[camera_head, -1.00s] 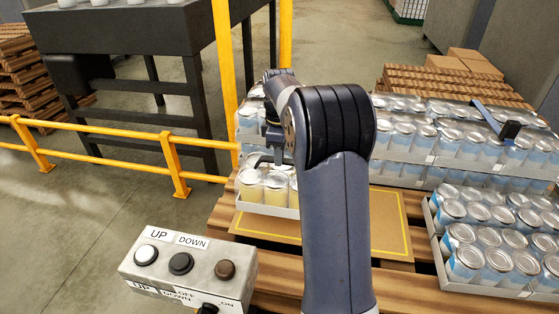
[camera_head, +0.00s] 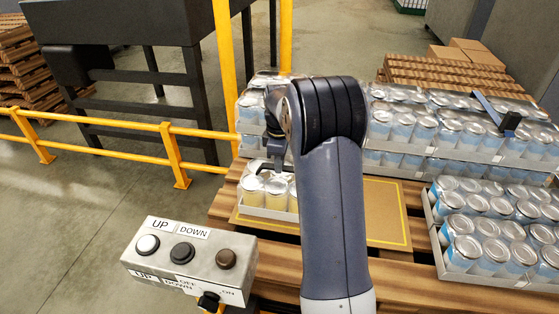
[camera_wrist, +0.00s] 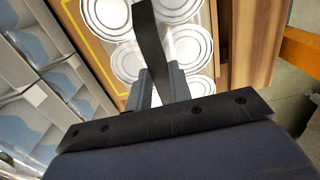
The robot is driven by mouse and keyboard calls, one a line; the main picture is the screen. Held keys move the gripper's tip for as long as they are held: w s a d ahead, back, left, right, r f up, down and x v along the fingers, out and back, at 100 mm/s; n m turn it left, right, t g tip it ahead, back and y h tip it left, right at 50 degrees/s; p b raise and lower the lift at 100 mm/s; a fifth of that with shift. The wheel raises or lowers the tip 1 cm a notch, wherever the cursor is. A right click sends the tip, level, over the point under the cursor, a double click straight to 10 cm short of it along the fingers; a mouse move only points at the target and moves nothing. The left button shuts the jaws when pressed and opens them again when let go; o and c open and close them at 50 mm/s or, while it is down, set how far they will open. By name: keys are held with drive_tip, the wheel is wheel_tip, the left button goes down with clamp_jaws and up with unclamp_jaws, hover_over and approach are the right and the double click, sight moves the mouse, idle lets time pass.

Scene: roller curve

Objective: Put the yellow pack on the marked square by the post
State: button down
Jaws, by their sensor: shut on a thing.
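The yellow pack (camera_head: 254,195) is a light tray of cans with yellow sides and silver lids, partly hidden by my arm. It is over the left part of the marked square (camera_head: 388,212), a brown sheet with a yellow outline on the pallet. I cannot tell whether it touches the sheet. My gripper (camera_head: 268,166) is above the pack, shut on its dark strap. In the wrist view the fingers (camera_wrist: 158,88) pinch the strap (camera_wrist: 147,35) between can lids (camera_wrist: 190,50). The yellow post (camera_head: 224,70) stands behind and left of the pack.
Blue can packs (camera_head: 400,130) stand behind the sheet, and more (camera_head: 490,225) at its right. A yellow rail (camera_head: 120,122) runs at the left. A button box (camera_head: 190,258) is in front left. The sheet's right part is bare.

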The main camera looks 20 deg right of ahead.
drive_tip(key=c, duration=1.3)
unclamp_jaws()
wheel_tip(320, 180, up, 12)
drive_tip(key=shift+r, duration=0.15)
